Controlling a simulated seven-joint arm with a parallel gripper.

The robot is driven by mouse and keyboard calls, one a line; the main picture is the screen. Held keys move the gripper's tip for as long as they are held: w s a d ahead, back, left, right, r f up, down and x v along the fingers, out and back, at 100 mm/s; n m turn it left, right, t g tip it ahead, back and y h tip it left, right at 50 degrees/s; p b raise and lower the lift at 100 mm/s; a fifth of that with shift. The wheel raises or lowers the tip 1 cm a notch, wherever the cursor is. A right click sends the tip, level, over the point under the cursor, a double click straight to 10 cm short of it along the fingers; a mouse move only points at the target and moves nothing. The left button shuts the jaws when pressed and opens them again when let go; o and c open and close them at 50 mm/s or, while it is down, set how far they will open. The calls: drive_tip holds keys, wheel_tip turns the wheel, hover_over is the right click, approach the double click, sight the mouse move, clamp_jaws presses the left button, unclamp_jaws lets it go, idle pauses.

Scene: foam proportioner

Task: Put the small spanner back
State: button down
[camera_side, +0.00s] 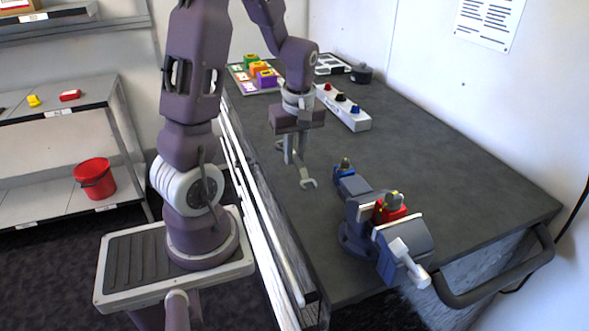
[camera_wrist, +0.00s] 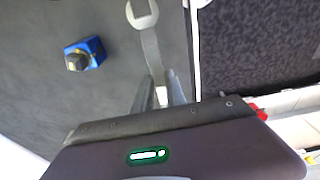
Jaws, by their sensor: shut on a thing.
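The small spanner (camera_side: 301,170) is grey metal with an open-ended jaw. My gripper (camera_side: 294,150) is shut on it and holds it over the bench near its left edge, with the open end pointing toward the near side. In the wrist view the spanner (camera_wrist: 150,46) sticks out from between the fingers of my gripper (camera_wrist: 159,92), its open end at the top of the picture. The gripped end is partly hidden by the fingers. I cannot tell how high it is above the bench.
A blue vise (camera_side: 405,250) holding a red part (camera_side: 390,208) stands at the near end. A small blue fitting (camera_side: 344,171) is beside it, also in the wrist view (camera_wrist: 84,53). A white strip with knobs (camera_side: 350,118) and coloured blocks (camera_side: 266,78) lie farther back. The right bench is clear.

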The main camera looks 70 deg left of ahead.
sight(295, 179)
wheel_tip(295, 179, down, 4)
drive_tip(key=shift+f, duration=0.1)
drive_tip(key=c, duration=1.4)
unclamp_jaws()
drive_tip(key=shift+o, duration=0.2)
drive_tip(key=r, duration=0.4)
drive_tip(key=d+r, duration=0.1)
drive_tip(key=r, duration=0.3)
drive_tip(key=d+r, duration=0.1)
drive_tip(key=r, duration=0.3)
drive_tip(key=shift+d+r, duration=0.15)
drive_tip(key=s+d+r+m+t, duration=0.2)
drive_tip(key=s+d+m, duration=0.1)
drive_tip(key=d+m, duration=0.3)
drive_tip(key=s+d+r+m+t+h, duration=0.1)
drive_tip(key=s+d+r+m, duration=0.1)
drive_tip(key=d+m, duration=0.4)
drive_tip(key=s+d+r+m+t, duration=0.2)
drive_tip(key=s+d+m, duration=0.1)
drive_tip(key=d+m, duration=0.3)
drive_tip(key=shift+s+d+r+t+h, duration=0.3)
drive_tip(key=shift+s+d+h, duration=0.1)
drive_tip(key=shift+d, duration=0.15)
